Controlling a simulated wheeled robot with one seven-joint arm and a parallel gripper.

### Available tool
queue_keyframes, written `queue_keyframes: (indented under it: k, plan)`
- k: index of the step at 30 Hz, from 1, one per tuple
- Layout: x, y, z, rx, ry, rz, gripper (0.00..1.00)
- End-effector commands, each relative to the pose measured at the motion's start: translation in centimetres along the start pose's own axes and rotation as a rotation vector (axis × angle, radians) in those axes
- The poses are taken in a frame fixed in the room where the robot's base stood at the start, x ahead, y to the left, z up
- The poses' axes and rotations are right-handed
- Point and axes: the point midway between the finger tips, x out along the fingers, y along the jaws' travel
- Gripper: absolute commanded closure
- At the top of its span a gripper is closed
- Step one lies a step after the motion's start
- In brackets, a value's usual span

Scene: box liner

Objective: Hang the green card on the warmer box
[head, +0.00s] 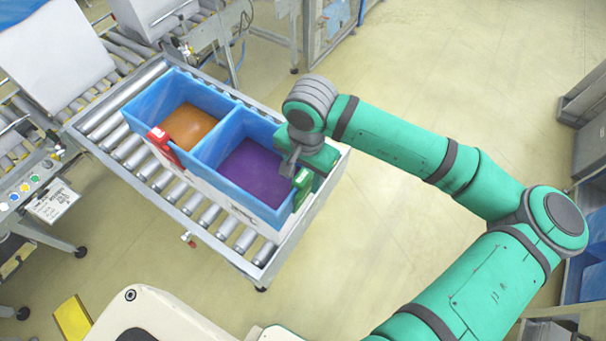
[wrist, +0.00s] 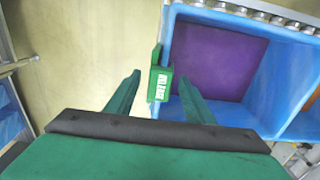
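The green card (head: 303,183) with white lettering hangs over the right end wall of the purple-lined box (head: 262,208). The card also shows in the wrist view (wrist: 160,84), between my fingertips in the picture. My gripper (wrist: 159,77) is open, one finger on each side of the card, with visible gaps. In the head view my gripper (head: 300,168) is at that wall, partly hidden by my wrist. The orange-lined box (head: 160,92), the warmer in colour, is to the left, joined to the purple one. A red card (head: 162,141) hangs on its near wall.
The boxes stand on a roller conveyor (head: 130,150) with metal side rails. A button panel (head: 28,187) is at the left, and a large white box (head: 55,55) is at the upper left. The floor right of the conveyor is open.

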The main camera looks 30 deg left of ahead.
Motion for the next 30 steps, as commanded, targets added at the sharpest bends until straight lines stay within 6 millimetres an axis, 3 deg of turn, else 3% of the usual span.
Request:
queue_keyframes:
  k: [11, 24, 30]
  plan:
    - [-0.5, 0.0, -0.1, 0.0, 0.001, 0.0, 0.51]
    - [-7.7, 0.0, -0.1, 0.001, 0.004, 0.001, 0.51]
    - [-10.1, 0.0, -0.1, 0.001, 0.002, 0.0, 0.51]
